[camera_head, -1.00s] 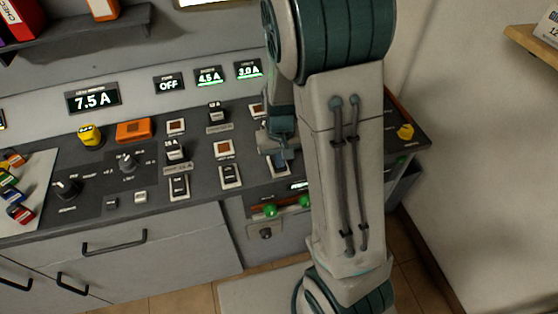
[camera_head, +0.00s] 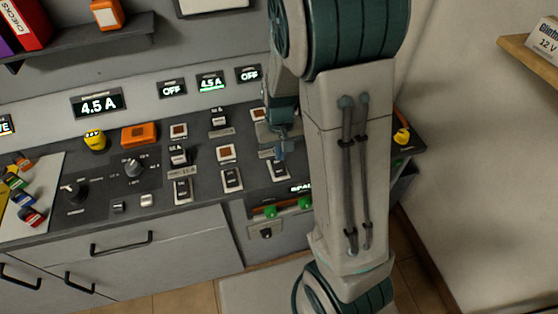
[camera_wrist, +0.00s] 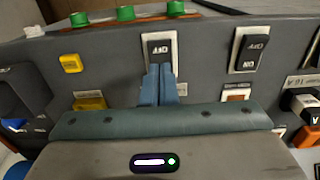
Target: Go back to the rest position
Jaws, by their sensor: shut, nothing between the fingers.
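My gripper (camera_head: 279,152) is over the right part of the dark control panel (camera_head: 102,205), partly hidden by my arm in the head view. In the wrist view its blue fingers (camera_wrist: 158,86) are together and empty. Their tips are right at the lower edge of a rocker switch (camera_wrist: 160,47) marked OFF; I cannot tell if they touch it. A second rocker switch (camera_wrist: 249,50) is beside it, apart from the fingers. The large display (camera_head: 97,103) reads 4.5 A. The small displays read OFF (camera_head: 172,88), 4.5 A (camera_head: 210,82) and OFF (camera_head: 248,74).
A shelf (camera_head: 85,42) hangs above. A wooden ledge with a battery box (camera_head: 544,37) is at the right wall. Green knobs (camera_wrist: 125,13) line the panel's front.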

